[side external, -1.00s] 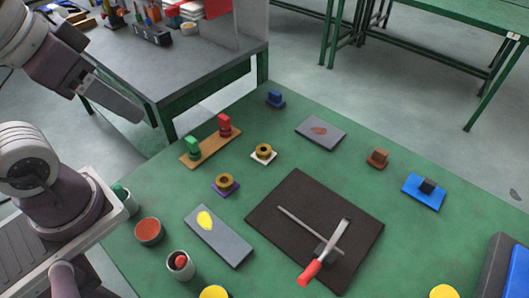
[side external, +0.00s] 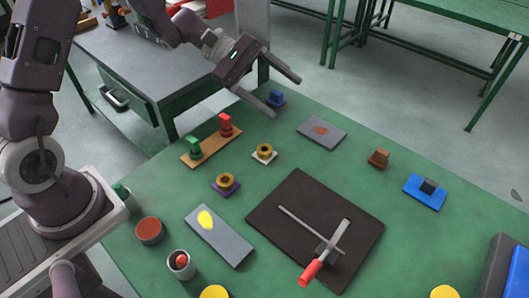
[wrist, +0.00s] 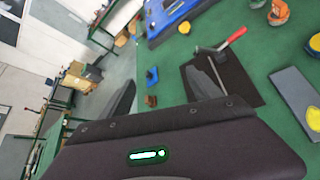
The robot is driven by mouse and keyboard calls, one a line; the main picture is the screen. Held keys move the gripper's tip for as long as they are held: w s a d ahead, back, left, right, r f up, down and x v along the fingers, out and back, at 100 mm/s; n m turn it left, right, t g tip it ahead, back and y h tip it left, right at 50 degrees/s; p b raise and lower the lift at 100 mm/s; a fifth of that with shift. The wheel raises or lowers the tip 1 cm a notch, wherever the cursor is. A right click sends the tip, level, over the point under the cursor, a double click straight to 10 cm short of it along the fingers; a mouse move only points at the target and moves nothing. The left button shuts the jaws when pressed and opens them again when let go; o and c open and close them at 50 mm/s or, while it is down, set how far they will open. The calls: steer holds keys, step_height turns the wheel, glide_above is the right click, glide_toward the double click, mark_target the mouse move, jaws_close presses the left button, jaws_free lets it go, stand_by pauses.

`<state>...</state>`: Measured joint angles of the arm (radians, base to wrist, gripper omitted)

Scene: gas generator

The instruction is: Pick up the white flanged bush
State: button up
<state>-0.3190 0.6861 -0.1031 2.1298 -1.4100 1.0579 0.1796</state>
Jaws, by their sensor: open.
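The white flanged bush (side external: 264,155) has a square white flange with a brass-coloured ring on top. It lies flange down on the green table in the side external view, apart from its neighbours. I cannot make it out in the wrist view. My gripper (side external: 287,98) is open and empty, raised near the table's far edge, up and to the right of the bush in the picture. Both fingers also show in the wrist view (wrist: 168,78), spread apart with nothing between them.
A similar bush with a purple flange (side external: 226,184) lies nearby. An orange board with green and red blocks (side external: 210,148) is to the left. A blue block (side external: 276,97) stands near my fingertips. A dark mat (side external: 290,245) with a red-handled tool lies in front.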

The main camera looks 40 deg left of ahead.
steer(key=w+a+f+n+t, duration=0.2)
steer(key=w+a+f+n, duration=0.15)
steer(key=f, duration=0.35)
steer(key=w+a+f+n+t, duration=0.3)
steer(key=a+f+n, duration=0.15)
steer(key=f, duration=0.25)
steer(key=n+t+y, duration=0.2)
steer(key=n+y, duration=0.1)
steer(key=n, duration=0.2)
glide_above(268, 149)
steer(key=s+a, duration=0.2)
step_height(268, 149, down, 8)
steer(key=shift+s+d+f, duration=0.15)
steer(key=shift+f, duration=0.1)
steer(key=f, duration=0.8)
steer(key=shift+s+a, duration=0.15)
steer(key=shift+a, duration=0.15)
steer(key=x, duration=0.2)
steer(key=shift+d+f, duration=0.1)
steer(key=shift+f, duration=0.2)
steer(key=shift+w+d+f, duration=0.1)
steer(key=shift+w+d, duration=0.1)
steer(key=shift+w, duration=0.2)
jaws_close()
